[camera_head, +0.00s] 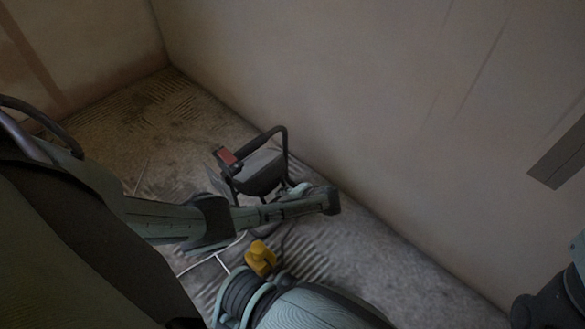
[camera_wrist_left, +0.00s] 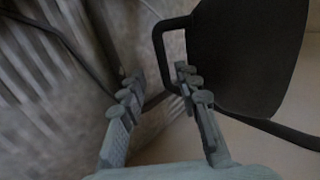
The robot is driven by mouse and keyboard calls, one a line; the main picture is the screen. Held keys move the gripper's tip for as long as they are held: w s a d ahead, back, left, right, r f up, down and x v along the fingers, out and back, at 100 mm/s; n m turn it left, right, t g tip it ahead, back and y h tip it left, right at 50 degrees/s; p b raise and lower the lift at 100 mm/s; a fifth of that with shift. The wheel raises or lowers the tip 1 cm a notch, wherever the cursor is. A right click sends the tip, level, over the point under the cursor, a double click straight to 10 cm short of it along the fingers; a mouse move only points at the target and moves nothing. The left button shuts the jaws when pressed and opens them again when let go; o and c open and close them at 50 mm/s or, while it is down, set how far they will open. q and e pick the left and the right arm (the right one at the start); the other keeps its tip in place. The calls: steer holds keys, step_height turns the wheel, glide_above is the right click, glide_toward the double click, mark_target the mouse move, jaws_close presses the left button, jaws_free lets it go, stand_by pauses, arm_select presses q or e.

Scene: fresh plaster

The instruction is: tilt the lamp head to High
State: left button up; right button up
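The work lamp stands on the floor near the wall, with a dark lamp head (camera_head: 262,170) in a black tubular frame. A small box with a red face (camera_head: 227,157) sits at its left side. The dark lamp head (camera_wrist_left: 245,50) is just beyond, with a black handle loop (camera_wrist_left: 158,48) reaching down around the fingertips. I cannot tell whether they touch. My right gripper is not visible.
A yellow object (camera_head: 260,258) lies on the floor nearer to me, beside pale cables (camera_head: 215,258). The plaster wall (camera_head: 350,100) rises close behind the lamp. A dark grey panel (camera_head: 560,155) shows at right. Open floor (camera_head: 140,120) lies to the left.

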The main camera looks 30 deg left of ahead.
arm_select(q)
steer(key=v, duration=1.1)
steer(key=shift+d, duration=0.15)
steer(key=shift+s+r, duration=0.15)
